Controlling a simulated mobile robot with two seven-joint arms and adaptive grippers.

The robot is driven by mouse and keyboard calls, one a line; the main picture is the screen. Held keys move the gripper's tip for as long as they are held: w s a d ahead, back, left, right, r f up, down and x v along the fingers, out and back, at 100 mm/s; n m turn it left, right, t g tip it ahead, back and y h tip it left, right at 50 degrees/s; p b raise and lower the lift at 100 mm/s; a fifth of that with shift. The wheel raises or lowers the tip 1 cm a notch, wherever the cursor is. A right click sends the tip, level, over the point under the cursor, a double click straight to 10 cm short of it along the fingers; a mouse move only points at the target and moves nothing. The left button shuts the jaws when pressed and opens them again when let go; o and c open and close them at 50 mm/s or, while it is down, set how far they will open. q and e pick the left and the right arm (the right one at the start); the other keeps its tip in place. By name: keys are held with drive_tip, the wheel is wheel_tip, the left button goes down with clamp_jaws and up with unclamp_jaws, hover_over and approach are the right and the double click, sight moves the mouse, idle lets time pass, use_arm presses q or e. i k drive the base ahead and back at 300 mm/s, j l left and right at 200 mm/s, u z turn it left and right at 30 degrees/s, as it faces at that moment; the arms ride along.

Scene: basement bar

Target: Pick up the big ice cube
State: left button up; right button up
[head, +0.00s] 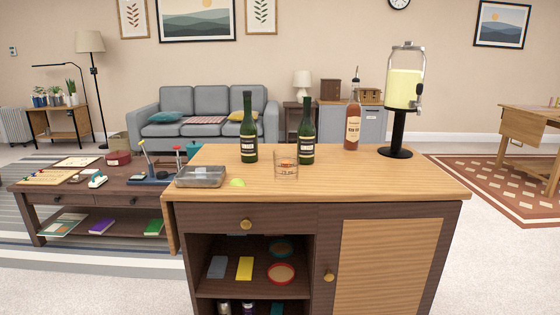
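I cannot make out a big ice cube for certain in the head view. A low grey, clear-looking container (201,176) sits on the left end of the wooden bar cabinet's top (390,180); its contents are too small to tell. A short clear glass (286,168) with something amber or reddish in it stands right of the container, in front of two dark green bottles. Neither of my grippers is in view.
Green bottles (249,135) and (307,140), an amber bottle (353,126) and a drink dispenser (405,90) stand along the cabinet's back. A yellow-green wedge (237,183) lies near the container. The top's front right is clear. A cluttered coffee table (60,199) stands left.

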sight(200, 173)
drive_tip(key=i+j+z, duration=0.2)
drive_tip(key=j, duration=0.4)
drive_tip(key=i+j+z, duration=0.25)
drive_tip(key=j, duration=0.35)
drive_tip(key=j+z, duration=0.2)
drive_tip(key=j, duration=0.4)
drive_tip(key=i+j+z, duration=0.1)
drive_tip(key=j+z, duration=0.15)
drive_tip(key=j, duration=0.4)
